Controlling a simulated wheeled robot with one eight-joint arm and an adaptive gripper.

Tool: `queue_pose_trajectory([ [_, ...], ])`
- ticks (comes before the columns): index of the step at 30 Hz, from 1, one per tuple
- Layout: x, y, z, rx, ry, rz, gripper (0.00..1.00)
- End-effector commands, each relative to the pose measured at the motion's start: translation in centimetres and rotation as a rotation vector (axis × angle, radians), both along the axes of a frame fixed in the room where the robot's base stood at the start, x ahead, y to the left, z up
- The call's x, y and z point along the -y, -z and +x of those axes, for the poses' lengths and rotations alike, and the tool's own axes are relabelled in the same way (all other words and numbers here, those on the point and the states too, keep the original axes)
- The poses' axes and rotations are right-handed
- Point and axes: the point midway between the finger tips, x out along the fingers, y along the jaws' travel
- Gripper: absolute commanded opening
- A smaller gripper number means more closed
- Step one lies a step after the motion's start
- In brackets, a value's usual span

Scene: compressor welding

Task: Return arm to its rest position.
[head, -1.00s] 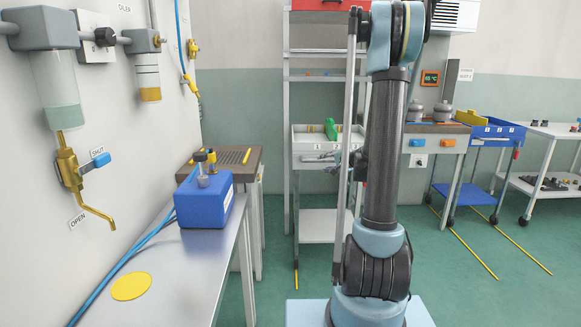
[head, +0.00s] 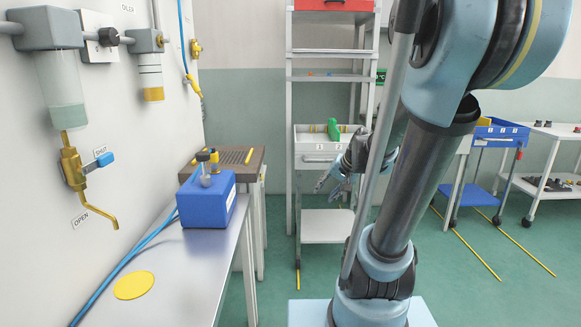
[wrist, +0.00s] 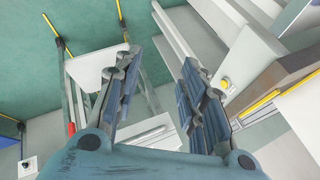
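My gripper (head: 333,184) shows in the head view left of my arm's lower link, in front of the white shelf cart. Its forearm is partly hidden behind my own arm. In the wrist view the two blue-grey fingers of my gripper (wrist: 160,62) stand apart with nothing held between them. My arm leans to the right, with its large elbow joint close to the camera at the upper right.
A metal bench (head: 195,270) on the left bears a blue box (head: 205,205) and a yellow disc (head: 134,285). Wall valves (head: 72,168) hang above it. A white cart (head: 315,150) with a green item stands behind; a blue cart (head: 490,135) stands right.

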Motion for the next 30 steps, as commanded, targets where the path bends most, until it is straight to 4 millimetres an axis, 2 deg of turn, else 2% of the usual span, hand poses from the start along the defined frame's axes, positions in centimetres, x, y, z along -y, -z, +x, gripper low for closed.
queue_pose_trajectory([
  [3,0.4,0.7,-3.4,-0.032,-0.045,-0.072,0.38],
  [18,4.2,4.6,-16.1,-0.182,-0.209,-0.373,0.38],
  [24,5.7,5.7,-19.1,-0.225,-0.248,-0.455,0.38],
  [30,6.2,6.0,-20.1,-0.242,-0.260,-0.483,0.38],
])
